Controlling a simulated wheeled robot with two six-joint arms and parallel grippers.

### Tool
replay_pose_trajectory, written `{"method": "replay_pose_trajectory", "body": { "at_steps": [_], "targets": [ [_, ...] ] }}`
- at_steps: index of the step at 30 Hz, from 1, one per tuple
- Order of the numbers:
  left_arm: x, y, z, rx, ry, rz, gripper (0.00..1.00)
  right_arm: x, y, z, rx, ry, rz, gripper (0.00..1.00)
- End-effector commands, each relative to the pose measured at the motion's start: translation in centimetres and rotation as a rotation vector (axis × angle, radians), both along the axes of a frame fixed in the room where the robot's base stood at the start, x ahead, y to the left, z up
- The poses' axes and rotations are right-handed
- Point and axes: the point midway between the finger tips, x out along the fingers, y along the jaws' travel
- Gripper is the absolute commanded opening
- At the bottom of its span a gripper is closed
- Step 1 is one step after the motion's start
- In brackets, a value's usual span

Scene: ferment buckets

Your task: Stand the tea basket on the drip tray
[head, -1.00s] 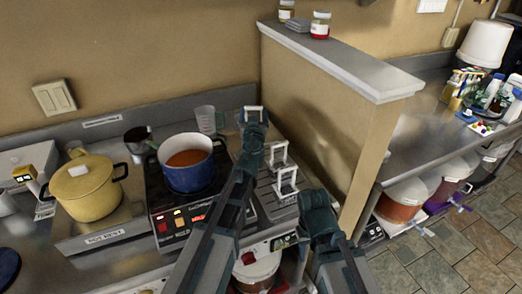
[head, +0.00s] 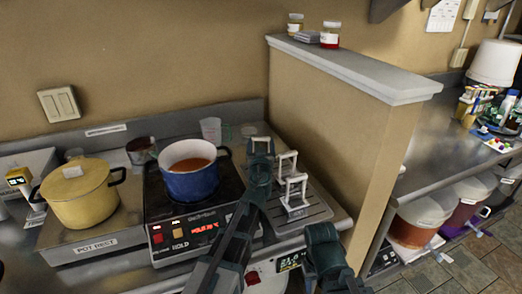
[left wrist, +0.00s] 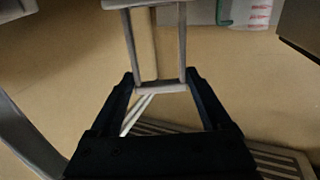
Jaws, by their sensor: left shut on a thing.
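My left gripper (head: 260,158) is shut on a pale rectangular frame (head: 260,145), seemingly the tea basket's handle. In the left wrist view the frame (left wrist: 160,87) stands between the dark fingers; the rest of the basket is hidden. The grey slotted drip tray (head: 318,213) lies right of the hot plate; its slots (left wrist: 270,160) also show low in the left wrist view. The held frame is over or near the tray's far left end; I cannot tell whether anything touches it. Two similar pale frames (head: 287,163) (head: 295,190) stand on the tray.
A blue pot (head: 190,183) of orange liquid sits on the hot plate (head: 195,220), close left of my left arm. A yellow pot (head: 76,195) stands further left. A measuring cup (head: 211,130) is behind. A low wall (head: 345,125) bounds the right side.

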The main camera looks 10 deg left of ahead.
Motion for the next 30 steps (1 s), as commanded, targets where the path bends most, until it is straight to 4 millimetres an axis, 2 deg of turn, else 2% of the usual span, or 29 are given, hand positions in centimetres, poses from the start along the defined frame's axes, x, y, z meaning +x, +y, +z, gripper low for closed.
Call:
{"method": "replay_pose_trajectory", "body": {
  "at_steps": [10, 11, 12, 25, 30],
  "targets": [
    [0.0, 0.0, -0.3, 0.0, 0.0, 0.0, 0.0, 0.0, 0.0, -0.4, 0.0, 0.0, 0.0, 0.51],
    [0.0, 0.0, -0.2, 0.0, 0.0, 0.0, 0.87, 0.0, 0.0, -0.2, 0.0, 0.0, 0.0, 0.51],
    [0.0, 0.0, -0.1, 0.0, 0.0, 0.0, 0.94, 0.0, 0.0, -0.2, 0.0, 0.0, 0.0, 0.51],
    [0.0, 0.0, 0.3, 0.0, 0.0, 0.0, 0.94, 0.0, 0.0, 0.3, 0.0, 0.0, 0.0, 0.51],
    [-2.1, -0.4, 0.2, 0.0, 0.0, -0.001, 0.94, 0.0, 0.0, 0.2, 0.0, 0.0, 0.0, 0.51]
  ]
}}
